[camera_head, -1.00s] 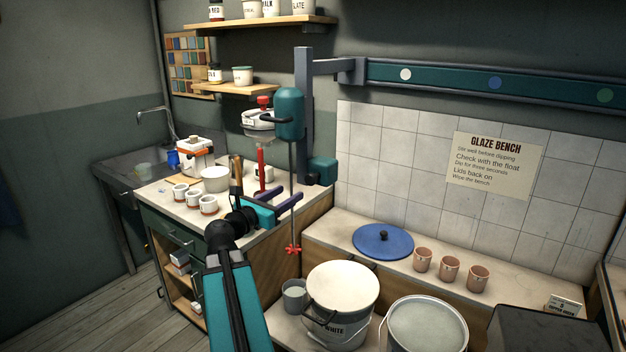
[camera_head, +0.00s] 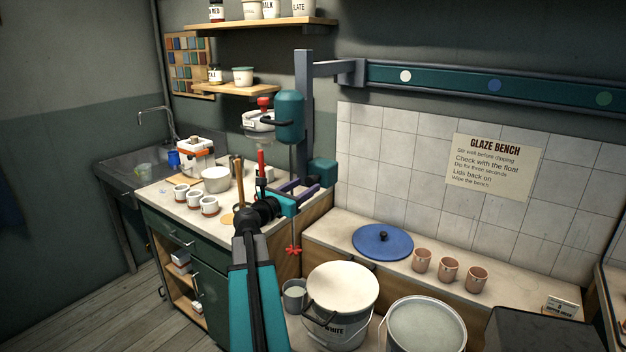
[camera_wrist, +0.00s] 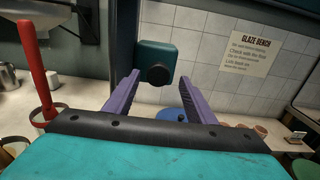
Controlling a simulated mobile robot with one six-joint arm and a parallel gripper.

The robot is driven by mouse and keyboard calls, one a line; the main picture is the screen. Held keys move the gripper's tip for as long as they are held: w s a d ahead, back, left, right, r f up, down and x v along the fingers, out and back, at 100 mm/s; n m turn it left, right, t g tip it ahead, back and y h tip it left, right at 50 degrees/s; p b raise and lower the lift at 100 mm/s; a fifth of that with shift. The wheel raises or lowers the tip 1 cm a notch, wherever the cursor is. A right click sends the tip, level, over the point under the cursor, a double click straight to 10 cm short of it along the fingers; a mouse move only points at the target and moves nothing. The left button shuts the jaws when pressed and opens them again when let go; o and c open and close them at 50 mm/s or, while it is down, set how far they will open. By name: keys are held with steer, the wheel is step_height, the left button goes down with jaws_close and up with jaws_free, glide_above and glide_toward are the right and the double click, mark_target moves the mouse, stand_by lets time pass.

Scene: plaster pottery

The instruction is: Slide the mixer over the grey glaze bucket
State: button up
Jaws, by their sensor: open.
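The mixer has a teal motor (camera_head: 290,115) on a grey-blue post (camera_head: 304,120) at the left end of the wall rail. Its thin shaft runs down to a red paddle (camera_head: 293,250), left of the buckets. A teal block with a dark knob (camera_wrist: 158,74) sits low on the post and also shows in the head view (camera_head: 321,173). My gripper (camera_head: 307,190) is open and empty; in the wrist view its purple fingers (camera_wrist: 158,93) point toward the knob, which appears between them. An open bucket with greyish contents (camera_head: 427,322) stands right of the bucket marked WHITE (camera_head: 341,328).
The teal rail (camera_head: 450,81) carries white, blue and green dots. A blue lid (camera_head: 383,241) and several clay cups (camera_head: 449,269) lie on the ledge. Left of my arm are bowls (camera_head: 215,179), cups and a red upright stick (camera_wrist: 37,75).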

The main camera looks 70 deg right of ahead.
mark_target(310, 183)
steer(key=shift+p+x, duration=0.45)
steer(key=shift+x, duration=2)
